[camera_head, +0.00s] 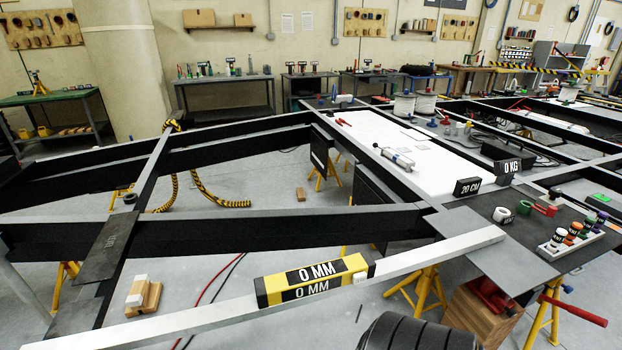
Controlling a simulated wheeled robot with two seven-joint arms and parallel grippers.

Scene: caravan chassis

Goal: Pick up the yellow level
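The yellow level (263,290) is a short block with black panels and two white "0 MM" readouts. It rests along a long silver bar (440,252) that spans the front of the chassis, rising from lower left to right. The level is in the lower middle of the head view, with nothing touching it from above. A small white piece shows at its right end. Neither of my grippers is in view.
Black chassis beams (200,237) run behind the level. A dark plate (490,235) at right carries tape rolls, small bottles and a red tool. A ribbed black object (420,333) lies below the bar. Yellow stands (425,287) support the frame.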

